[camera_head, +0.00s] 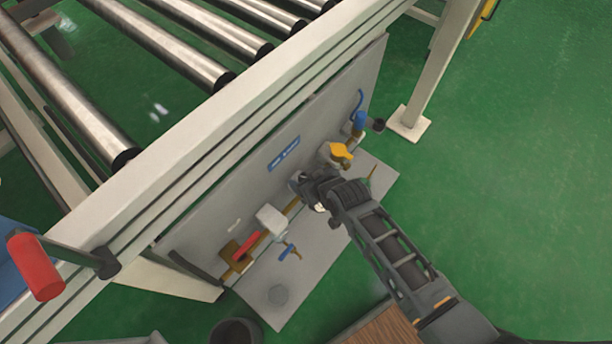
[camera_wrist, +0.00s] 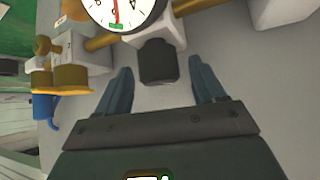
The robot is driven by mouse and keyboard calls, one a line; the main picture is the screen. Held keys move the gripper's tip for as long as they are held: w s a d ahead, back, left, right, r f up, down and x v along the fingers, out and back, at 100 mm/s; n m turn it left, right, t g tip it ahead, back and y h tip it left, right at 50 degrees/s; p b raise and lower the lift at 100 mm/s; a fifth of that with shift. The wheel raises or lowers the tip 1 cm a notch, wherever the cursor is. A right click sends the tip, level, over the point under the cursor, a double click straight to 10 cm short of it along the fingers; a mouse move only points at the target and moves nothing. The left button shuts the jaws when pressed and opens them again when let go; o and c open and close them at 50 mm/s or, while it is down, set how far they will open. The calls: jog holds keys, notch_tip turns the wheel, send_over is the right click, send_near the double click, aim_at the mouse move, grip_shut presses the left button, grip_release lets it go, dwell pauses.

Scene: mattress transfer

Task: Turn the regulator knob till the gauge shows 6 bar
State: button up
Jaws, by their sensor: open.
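The regulator knob (camera_wrist: 157,62) is a dark, short cylinder under a pale regulator body (camera_wrist: 160,30) in the wrist view. My gripper (camera_wrist: 160,68) is open, with one finger on each side of the knob and a visible gap on both sides. The gauge (camera_wrist: 118,12) is a white dial with a red needle close to upright; its top is cut off by the frame, so I cannot read its value. In the head view my gripper (camera_head: 313,192) is at the grey panel (camera_head: 330,270) and hides the knob and gauge.
A brass pipe joins the regulator to a yellow-handled valve (camera_head: 341,153), with a blue part (camera_head: 360,122) beyond it. Left along the line are a pale housing (camera_head: 271,220) and a red lever (camera_head: 248,245). A roller conveyor frame (camera_head: 215,135) runs above the panel.

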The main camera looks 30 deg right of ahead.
jog(key=p+v, duration=0.1)
jog(key=v, duration=0.6)
jog(key=shift+p, duration=0.3)
jog(key=s+a+r+t+p, duration=0.25)
jog(key=s+r+p, duration=0.25)
jog(key=s+r, duration=1.2)
jog(key=s+r+t+p, duration=0.1)
jog(key=s+r, duration=0.2)
jog(key=r, duration=0.4)
jog(key=s+d+r+t+p, duration=0.1)
jog(key=s+r, duration=0.3)
jog(key=r, duration=0.3)
jog(key=s+d+r+t+p, duration=0.1)
jog(key=s+r, duration=0.3)
jog(key=r, duration=0.3)
jog(key=shift+d+p, duration=0.25)
jog(key=shift+p, duration=0.15)
jog(key=shift+s+f, duration=0.1)
jog(key=shift+s, duration=0.05)
